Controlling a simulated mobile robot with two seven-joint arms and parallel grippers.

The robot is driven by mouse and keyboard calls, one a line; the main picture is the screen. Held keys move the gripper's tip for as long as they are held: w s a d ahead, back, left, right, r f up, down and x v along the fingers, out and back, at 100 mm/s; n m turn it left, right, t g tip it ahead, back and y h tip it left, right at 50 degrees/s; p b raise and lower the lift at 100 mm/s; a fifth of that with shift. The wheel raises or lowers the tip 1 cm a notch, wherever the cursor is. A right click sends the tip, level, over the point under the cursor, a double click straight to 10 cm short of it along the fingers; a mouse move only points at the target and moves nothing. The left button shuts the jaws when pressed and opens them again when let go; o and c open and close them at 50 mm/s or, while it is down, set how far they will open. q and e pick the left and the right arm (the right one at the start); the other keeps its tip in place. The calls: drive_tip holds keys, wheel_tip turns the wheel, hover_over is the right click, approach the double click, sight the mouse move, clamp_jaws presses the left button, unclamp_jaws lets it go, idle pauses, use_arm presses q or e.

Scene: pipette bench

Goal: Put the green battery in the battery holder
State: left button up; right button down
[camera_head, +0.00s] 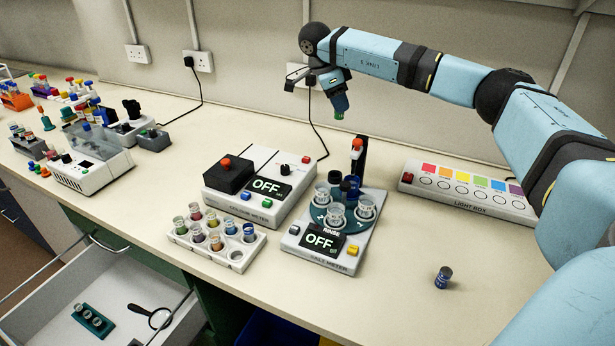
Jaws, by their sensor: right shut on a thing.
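My right gripper (338,104) is shut and points down, high above the back of the bench behind the meters. A small green end, the green battery (339,116), shows at its fingertips; the rest of it is hidden by the gripper. A teal holder (92,320) with several small cylinders lies in the open drawer at the lower left. I cannot tell whether it is the battery holder. My left gripper is not in view.
The salt meter (323,258) with a round teal carousel and the colour meter (268,204) stand mid-bench. A vial rack (238,263) is in front. A light box (462,205) lies right. A small dark-blue vial (443,277) stands alone. The open drawer (45,328) also holds a magnifier.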

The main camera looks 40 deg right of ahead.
drive_tip(key=shift+w+d+f, duration=0.15)
drive_tip(key=shift+w+f, duration=0.1)
drive_tip(key=shift+f, duration=0.05)
wheel_tip(320, 180, down, 19)
drive_tip(key=shift+s+f+p, duration=0.1)
drive_tip(key=shift+s+p, duration=0.05)
drive_tip(key=shift+p, duration=0.15)
drive_tip(key=shift+f, duration=0.3)
drive_tip(key=c, duration=0.9)
unclamp_jaws()
drive_tip(key=shift+r, duration=0.15)
drive_tip(key=shift+r, duration=0.3)
drive_tip(key=v, duration=1.2)
drive_tip(key=shift+b, duration=0.4)
